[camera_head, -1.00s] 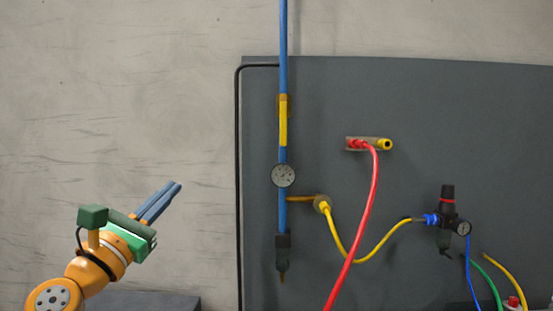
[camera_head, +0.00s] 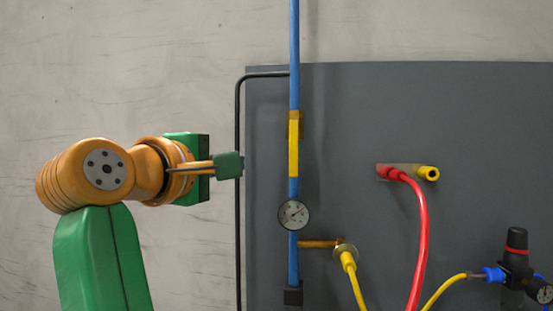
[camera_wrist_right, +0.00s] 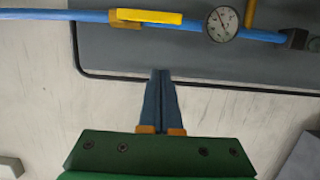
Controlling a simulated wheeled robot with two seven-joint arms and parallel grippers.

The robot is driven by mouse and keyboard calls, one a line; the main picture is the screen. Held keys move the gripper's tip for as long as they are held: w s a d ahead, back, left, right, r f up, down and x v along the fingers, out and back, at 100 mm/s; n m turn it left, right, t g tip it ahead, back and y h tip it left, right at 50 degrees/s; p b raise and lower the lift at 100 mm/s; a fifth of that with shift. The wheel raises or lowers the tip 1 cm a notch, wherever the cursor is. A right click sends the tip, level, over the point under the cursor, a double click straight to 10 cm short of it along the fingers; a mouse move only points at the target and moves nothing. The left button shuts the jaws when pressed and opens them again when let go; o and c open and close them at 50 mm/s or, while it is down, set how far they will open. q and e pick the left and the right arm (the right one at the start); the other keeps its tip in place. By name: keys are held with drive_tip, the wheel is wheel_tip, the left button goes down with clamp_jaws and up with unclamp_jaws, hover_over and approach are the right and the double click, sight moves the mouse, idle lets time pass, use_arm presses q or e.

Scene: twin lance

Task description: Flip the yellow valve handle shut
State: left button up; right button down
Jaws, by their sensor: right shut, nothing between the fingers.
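The yellow valve handle (camera_head: 293,148) lies upright along the blue pipe (camera_head: 294,60), above the round gauge (camera_head: 293,214). In the right wrist view the yellow handle (camera_wrist_right: 149,17) lies lengthwise along the pipe, above my fingertips. My right gripper (camera_wrist_right: 160,74) is shut and empty, its blue fingers together and pointing at the pipe. In the head view this arm is at the left, with the gripper left of the handle and apart from it. My left gripper is not in view.
A thin black tube (camera_head: 239,210) runs along the left edge of the grey panel (camera_head: 350,110), near my fingertips. Right of the pipe are a red hose (camera_head: 423,240), a yellow hose (camera_head: 355,285) and a black regulator (camera_head: 516,245). The wall at left is bare.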

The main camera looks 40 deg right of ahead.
sight(294, 148)
drive_tip(key=d+p, duration=0.2)
drive_tip(key=d, duration=0.8)
drive_tip(key=shift+w+d, duration=0.15)
drive_tip(key=shift+f, duration=0.1)
